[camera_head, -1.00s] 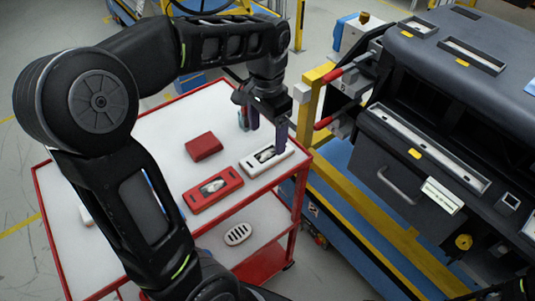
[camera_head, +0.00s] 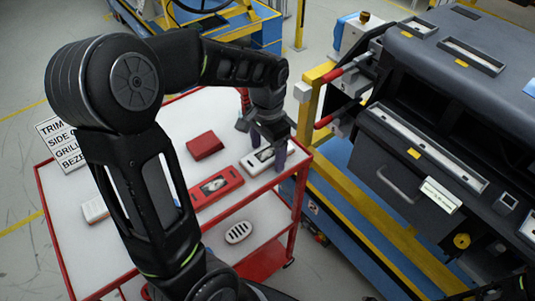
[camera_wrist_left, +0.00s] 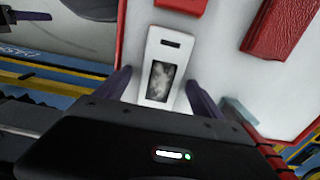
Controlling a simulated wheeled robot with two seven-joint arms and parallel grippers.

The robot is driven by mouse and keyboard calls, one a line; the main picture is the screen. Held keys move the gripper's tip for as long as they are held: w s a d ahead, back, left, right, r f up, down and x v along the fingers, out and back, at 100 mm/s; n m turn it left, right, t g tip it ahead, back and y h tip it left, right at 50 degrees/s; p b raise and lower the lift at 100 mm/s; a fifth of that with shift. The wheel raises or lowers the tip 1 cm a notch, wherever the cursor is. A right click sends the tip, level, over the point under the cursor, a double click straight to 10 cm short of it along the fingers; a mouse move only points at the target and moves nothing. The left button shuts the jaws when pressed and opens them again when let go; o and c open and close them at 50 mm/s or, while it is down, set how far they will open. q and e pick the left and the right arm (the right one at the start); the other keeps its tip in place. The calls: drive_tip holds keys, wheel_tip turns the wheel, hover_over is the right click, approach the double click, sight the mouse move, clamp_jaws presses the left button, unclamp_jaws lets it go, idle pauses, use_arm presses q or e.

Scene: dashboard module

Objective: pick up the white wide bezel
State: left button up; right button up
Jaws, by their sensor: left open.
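The white wide bezel (camera_head: 253,167) lies flat on the cart's top shelf near its right edge, with a dark window in its middle. It also shows in the left wrist view (camera_wrist_left: 165,53), with a small dark slot at one end. My left gripper (camera_head: 267,151) is open over the bezel, its purple fingers pointing down. In the left wrist view the fingers (camera_wrist_left: 160,91) stand apart, one on each long side of the bezel's near end. Whether they touch it, I cannot tell. My right gripper is not in view.
A red bezel (camera_head: 216,186) lies close beside the white one, and a red block (camera_head: 204,145) lies behind. A white slotted part (camera_head: 238,232) is on the lower shelf. A white part (camera_head: 95,209) and sign (camera_head: 62,143) are left. The dark dashboard module (camera_head: 420,150) stands right.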

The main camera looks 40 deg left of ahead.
sight(268, 153)
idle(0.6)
use_arm(q)
drive_tip(key=c, duration=1.5)
wheel_tip(268, 153, up, 10)
drive_tip(key=shift+b, duration=0.3)
